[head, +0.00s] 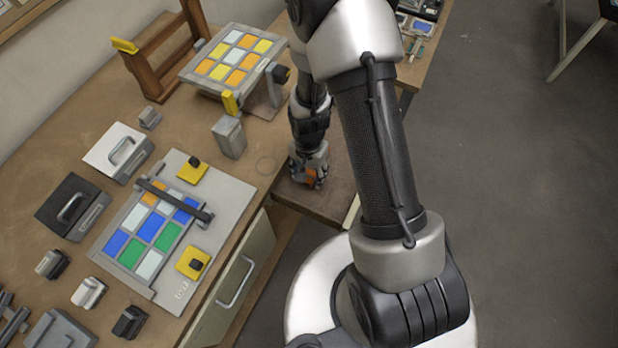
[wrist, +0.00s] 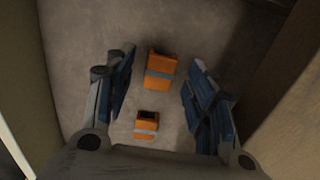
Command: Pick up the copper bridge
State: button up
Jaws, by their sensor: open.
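In the wrist view, two small orange blocks with grey bands lie on a grey surface, one farther (wrist: 161,70) and one nearer (wrist: 147,124). They are the likeliest match for the copper bridge, but I cannot tell whether they are joined or separate. My gripper (wrist: 161,62) is open. Its blue-grey fingers stand to the left and right of the blocks, with visible gaps and no clear contact. In the head view, my gripper (head: 309,182) points down over the open drawer (head: 338,207) at the bench's right edge and hides most of what lies below it.
Walls rise close on both sides in the wrist view. On the bench (head: 60,140) are a coloured glass panel (head: 155,235) with a dark bar across it, a tilted panel (head: 235,62), a grey block (head: 229,137) and handled boxes (head: 118,152). Open floor (head: 530,170) lies right.

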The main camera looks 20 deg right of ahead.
jog(key=shift+f, duration=0.5)
jog(key=shift+c, duration=0.4)
jog(key=c, duration=1.1)
